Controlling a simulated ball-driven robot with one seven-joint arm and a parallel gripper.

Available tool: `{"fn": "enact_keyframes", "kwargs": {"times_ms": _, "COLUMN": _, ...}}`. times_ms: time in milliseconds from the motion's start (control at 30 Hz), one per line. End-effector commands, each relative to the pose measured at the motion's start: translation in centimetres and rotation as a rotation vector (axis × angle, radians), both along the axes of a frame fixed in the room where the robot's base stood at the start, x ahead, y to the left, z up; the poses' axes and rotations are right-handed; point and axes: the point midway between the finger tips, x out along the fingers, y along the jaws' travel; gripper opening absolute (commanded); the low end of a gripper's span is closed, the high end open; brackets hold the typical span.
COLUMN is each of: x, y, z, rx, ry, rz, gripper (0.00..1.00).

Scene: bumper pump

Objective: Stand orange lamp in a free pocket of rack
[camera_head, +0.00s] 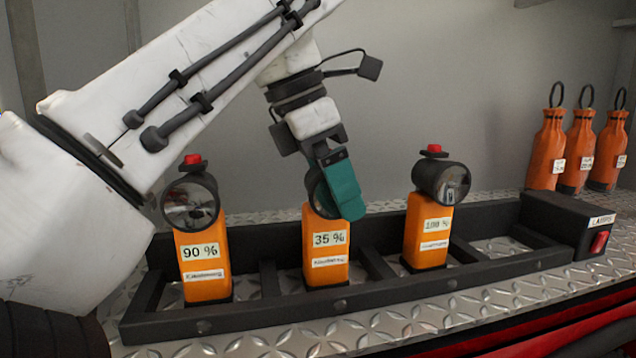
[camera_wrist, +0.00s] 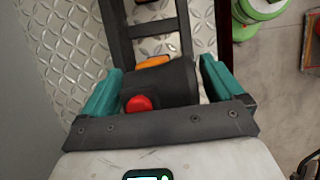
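Three orange lamps with black heads and red buttons stand upright in the black rack (camera_head: 240,317): the "90 %" lamp (camera_head: 202,265) left, the "35 %" lamp (camera_head: 328,262) in the middle and the "100 %" lamp (camera_head: 428,235) right. My gripper (camera_head: 338,188) is at the head of the middle lamp, coming from above. One teal finger covers part of its lens. In the wrist view my gripper (camera_wrist: 160,78) has a finger on each side of the lamp's black head (camera_wrist: 168,82); whether they touch it is unclear. The lamp's base appears to be inside the rack.
Dividers split the rack; empty spaces show between the lamps and at its right end (camera_head: 500,248). A black box with a red switch (camera_head: 575,225) is at that end. Several orange bottles (camera_head: 580,150) with rings stand behind right. A grey wall (camera_head: 440,90) rises behind.

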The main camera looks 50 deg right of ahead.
Motion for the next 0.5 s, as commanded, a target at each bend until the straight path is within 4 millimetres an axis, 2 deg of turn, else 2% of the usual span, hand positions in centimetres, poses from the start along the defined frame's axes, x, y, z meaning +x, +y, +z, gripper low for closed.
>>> {"fn": "enact_keyframes", "kwargs": {"times_ms": 300, "x": 0.0, "y": 0.0, "z": 0.2, "rx": 0.000, "ry": 0.000, "rz": 0.000, "gripper": 1.00}}
{"fn": "enact_keyframes", "kwargs": {"times_ms": 500, "x": 0.3, "y": 0.4, "z": 2.2, "rx": -0.001, "ry": 0.000, "rz": 0.001, "gripper": 1.00}}
